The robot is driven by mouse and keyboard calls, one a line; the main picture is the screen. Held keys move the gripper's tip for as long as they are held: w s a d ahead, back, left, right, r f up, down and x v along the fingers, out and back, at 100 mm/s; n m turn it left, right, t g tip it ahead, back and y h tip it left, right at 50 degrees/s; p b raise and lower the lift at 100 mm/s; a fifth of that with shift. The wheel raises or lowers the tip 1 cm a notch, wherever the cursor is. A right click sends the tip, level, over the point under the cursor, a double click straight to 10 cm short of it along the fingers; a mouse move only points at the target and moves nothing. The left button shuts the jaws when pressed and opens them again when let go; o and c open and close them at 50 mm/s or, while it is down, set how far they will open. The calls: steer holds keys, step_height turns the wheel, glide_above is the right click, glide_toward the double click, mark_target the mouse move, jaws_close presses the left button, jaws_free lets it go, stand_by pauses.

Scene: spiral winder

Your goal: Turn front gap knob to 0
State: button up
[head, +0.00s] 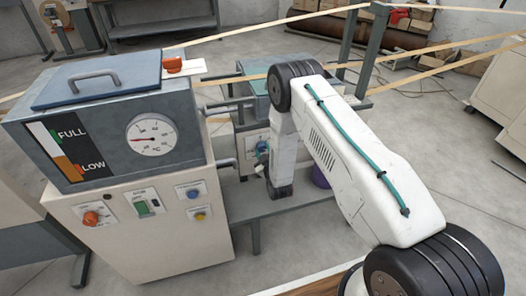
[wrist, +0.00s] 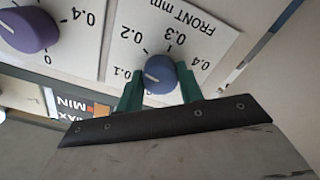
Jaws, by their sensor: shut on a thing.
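The front gap knob (wrist: 160,75) is blue and sits on a white plate (wrist: 222,40) marked FRONT mm, which appears upside down in the wrist view. A pale pointer line on the knob points left, close to 0.1. My gripper (wrist: 161,88) has its green fingers closed on the knob's two sides. In the head view my gripper (head: 262,165) is at the small panel beyond the tank, and its fingers are hard to make out there.
A purple knob (wrist: 28,29) on its own scale sits left of the front knob. A plate with MIN lettering (wrist: 73,103) lies below it. The grey tank with a gauge (head: 151,134) stands left of my arm. A purple bucket (head: 320,177) is behind my arm.

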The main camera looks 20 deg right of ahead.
steer(key=n, duration=0.4)
steer(key=shift+n, duration=0.3)
steer(key=n, duration=1)
steer(key=shift+n, duration=0.4)
steer(key=n, duration=0.4)
steer(key=shift+n, duration=0.3)
steer(key=o, duration=1)
steer(key=shift+s, duration=0.1)
steer(key=s, duration=0.7)
steer(key=shift+s, duration=0.35)
